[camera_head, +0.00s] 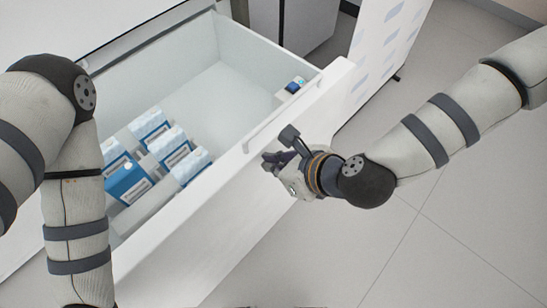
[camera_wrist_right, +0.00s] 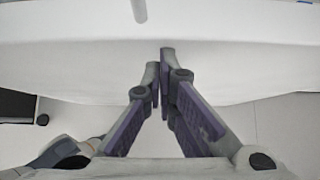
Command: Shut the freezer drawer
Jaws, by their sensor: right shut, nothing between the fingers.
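The white freezer drawer (camera_head: 212,215) is pulled out, and its open inside shows in the head view. A pale bar handle (camera_head: 262,133) runs along the top of its front panel. My right gripper (camera_head: 268,160) is outside the drawer, close to the front panel below the handle. In the right wrist view, its fingertips (camera_wrist_right: 160,72) are together and empty, pointing at the white drawer front (camera_wrist_right: 75,68). I cannot tell whether they touch it. My left arm comes in at the left, over the drawer's near end; its gripper is not in view.
Several blue and white boxes (camera_head: 128,182) stand inside the drawer at its left end. A small blue-topped item (camera_head: 295,85) is at the far right corner. A white patterned panel (camera_head: 385,45) stands behind on the right. The tiled floor (camera_head: 450,215) in front is clear.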

